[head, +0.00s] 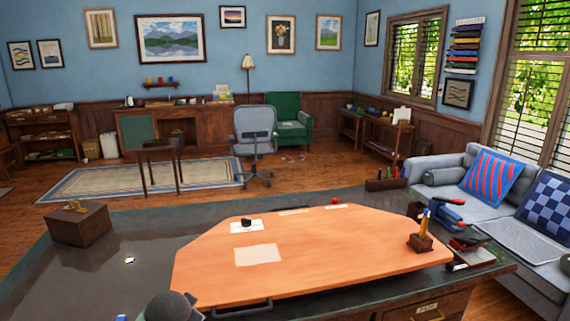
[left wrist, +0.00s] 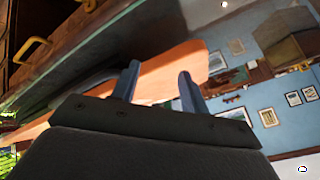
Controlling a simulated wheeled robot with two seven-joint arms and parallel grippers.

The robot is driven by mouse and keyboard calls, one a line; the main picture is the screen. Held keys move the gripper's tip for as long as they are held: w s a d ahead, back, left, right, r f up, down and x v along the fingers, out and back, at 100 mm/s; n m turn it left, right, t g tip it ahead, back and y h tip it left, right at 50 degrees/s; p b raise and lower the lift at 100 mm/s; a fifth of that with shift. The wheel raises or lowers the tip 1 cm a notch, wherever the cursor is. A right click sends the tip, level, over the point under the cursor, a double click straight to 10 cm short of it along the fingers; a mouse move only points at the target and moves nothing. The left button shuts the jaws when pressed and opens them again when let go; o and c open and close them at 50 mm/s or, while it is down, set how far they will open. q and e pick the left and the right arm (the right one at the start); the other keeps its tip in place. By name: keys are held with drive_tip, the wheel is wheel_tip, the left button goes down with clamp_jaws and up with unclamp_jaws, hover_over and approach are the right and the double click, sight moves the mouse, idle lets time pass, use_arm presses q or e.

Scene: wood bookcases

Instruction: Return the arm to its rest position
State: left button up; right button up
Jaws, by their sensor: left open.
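My left arm (head: 172,307) shows only as a dark rounded part at the bottom edge of the head view, in front of the desk's near edge. In the left wrist view my left gripper (left wrist: 157,86) has two blue fingers spread apart with nothing between them. The orange desk board lies beyond the fingers there, and the view is strongly tilted. My right arm and gripper are not in view.
A dark desk (head: 60,285) carries an orange board (head: 330,250) with papers and a small black item (head: 247,223). A wooden box (head: 80,224) stands at the left and a pencil holder (head: 420,242) at the right. A drawer handle (left wrist: 33,48) shows in the wrist view.

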use_arm(q)
drive_tip(key=s+d+f+n+g+h, duration=0.1)
drive_tip(key=s+d+f+g, duration=0.1)
drive_tip(key=s+f, duration=0.6)
drive_tip(key=s+d+f+n+g, duration=0.1)
drive_tip(key=s+d+f, duration=0.3)
drive_tip(key=s+f, duration=0.4)
drive_tip(key=s+d+f+n+g+h, duration=0.1)
drive_tip(key=s+d+f+g, duration=0.2)
drive_tip(key=s+f, duration=0.5)
drive_tip(key=s+d, duration=0.1)
drive_tip(key=s, duration=1)
drive_tip(key=shift+f+n+g+h, duration=0.3)
drive_tip(key=shift+f+n+g, duration=0.05)
drive_tip(key=shift+n+g, duration=0.05)
drive_tip(key=shift+s, duration=0.1)
